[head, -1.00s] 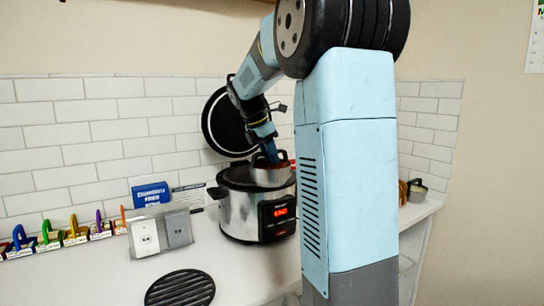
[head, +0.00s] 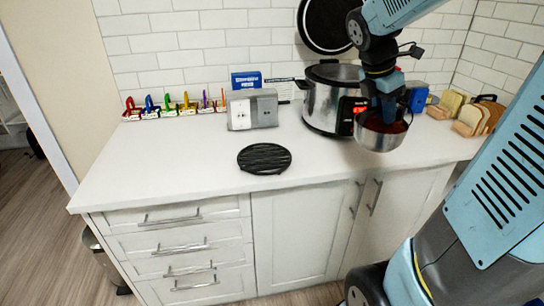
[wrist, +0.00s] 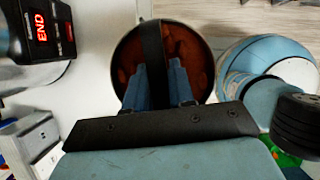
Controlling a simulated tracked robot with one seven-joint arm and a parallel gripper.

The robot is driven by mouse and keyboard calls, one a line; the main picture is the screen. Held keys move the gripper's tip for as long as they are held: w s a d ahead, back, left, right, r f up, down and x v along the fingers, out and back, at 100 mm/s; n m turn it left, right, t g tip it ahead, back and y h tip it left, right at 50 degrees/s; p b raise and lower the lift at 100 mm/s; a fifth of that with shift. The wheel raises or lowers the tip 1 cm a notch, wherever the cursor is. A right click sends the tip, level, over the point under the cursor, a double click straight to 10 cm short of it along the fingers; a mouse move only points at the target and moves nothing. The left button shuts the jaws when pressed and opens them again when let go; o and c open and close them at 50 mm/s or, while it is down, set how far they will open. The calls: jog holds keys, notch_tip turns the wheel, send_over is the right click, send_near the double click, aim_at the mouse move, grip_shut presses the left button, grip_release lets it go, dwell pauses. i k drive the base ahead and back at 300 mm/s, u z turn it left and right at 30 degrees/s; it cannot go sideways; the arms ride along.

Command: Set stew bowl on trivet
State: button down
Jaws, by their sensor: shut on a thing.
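The stew bowl (head: 381,139) is a metal bowl with reddish-brown stew in it. My gripper (head: 386,108) is shut on the bowl and holds it in front of the cooker, near the counter's front edge. In the wrist view the bowl (wrist: 121,50) shows from above, with a dark strap across it and the blue fingers of my gripper (wrist: 163,92) at it. The exact contact is hidden. The trivet (head: 264,158) is a round black ribbed disc, lying bare on the counter to the left of the bowl.
The cooker (head: 325,98) with a red display stands behind the bowl; its display reads END in the wrist view (wrist: 40,18). A grey outlet box (head: 252,109) and a blue box (head: 246,80) stand behind the trivet. Bread slices (head: 470,117) lie at right. The counter's left (head: 165,155) is clear.

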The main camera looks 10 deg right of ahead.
aim_at(264, 156)
jog(key=z, duration=0.1)
jog(key=k, duration=0.85)
jog(key=z, duration=0.5)
jog(key=i, duration=0.8)
jog(key=z, duration=0.55)
jog(key=i, duration=0.45)
jog(key=u, duration=2.35)
